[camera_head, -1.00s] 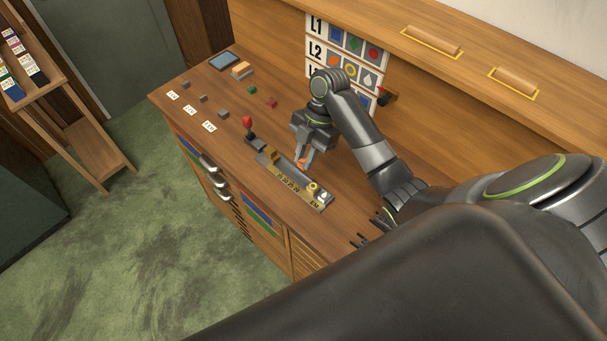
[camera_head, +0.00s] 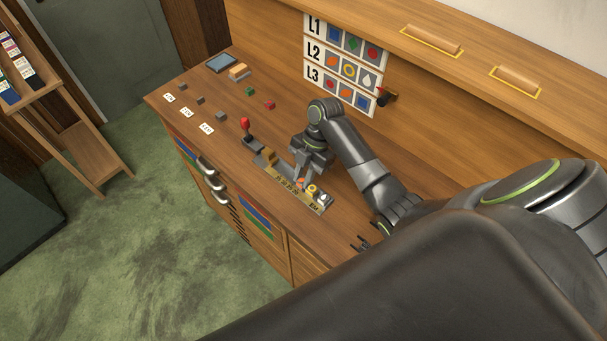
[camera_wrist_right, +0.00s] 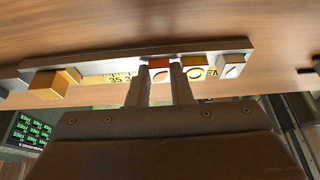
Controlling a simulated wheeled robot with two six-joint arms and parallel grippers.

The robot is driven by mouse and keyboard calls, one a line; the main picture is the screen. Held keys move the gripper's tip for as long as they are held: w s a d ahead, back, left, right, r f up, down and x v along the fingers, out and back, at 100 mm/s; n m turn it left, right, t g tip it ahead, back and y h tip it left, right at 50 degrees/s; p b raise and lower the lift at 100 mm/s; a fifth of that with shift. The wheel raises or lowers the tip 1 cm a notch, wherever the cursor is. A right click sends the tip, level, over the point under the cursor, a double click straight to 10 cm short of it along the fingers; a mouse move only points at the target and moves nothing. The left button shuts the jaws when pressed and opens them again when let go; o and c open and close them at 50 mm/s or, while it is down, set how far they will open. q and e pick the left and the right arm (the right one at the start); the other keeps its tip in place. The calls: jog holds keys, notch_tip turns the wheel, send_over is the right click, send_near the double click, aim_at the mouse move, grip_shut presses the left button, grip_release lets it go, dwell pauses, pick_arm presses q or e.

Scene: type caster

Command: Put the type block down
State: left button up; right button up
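My right gripper (camera_head: 299,178) is down at a long grey metal tray with a ruler strip (camera_head: 283,180) on the wooden bench. Its fingers are shut on an orange type block (camera_wrist_right: 159,67), which also shows in the head view (camera_head: 299,184). The block is at the tray, between the ruler strip and a yellow-ring block (camera_wrist_right: 195,73); I cannot tell whether it bears fully on the tray. A white drop block (camera_wrist_right: 232,67) stands at the tray's end. My left gripper is not in view.
A brass-coloured block (camera_head: 269,156) and a red-knobbed lever (camera_head: 245,128) are at the tray's left end. Small loose blocks, white cards and a tablet (camera_head: 221,63) lie farther left. A sign board (camera_head: 342,65) stands behind. Dark prongs (camera_head: 362,243) show on the bench's right.

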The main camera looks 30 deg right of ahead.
aim_at(303, 179)
jog(key=shift+o, duration=0.8)
jog(key=shift+r, duration=0.25)
jog(key=b+v, duration=0.1)
jog(key=v, duration=0.3)
jog(key=shift+w+d, duration=0.1)
jog(key=shift+d, duration=0.1)
jog(key=s+p+v, duration=0.1)
jog(key=p+v, duration=0.2)
jog(key=v, duration=0.4)
jog(key=shift+w+r+p, duration=0.3)
jog(key=shift+w+r, duration=0.05)
jog(key=shift+w, duration=0.15)
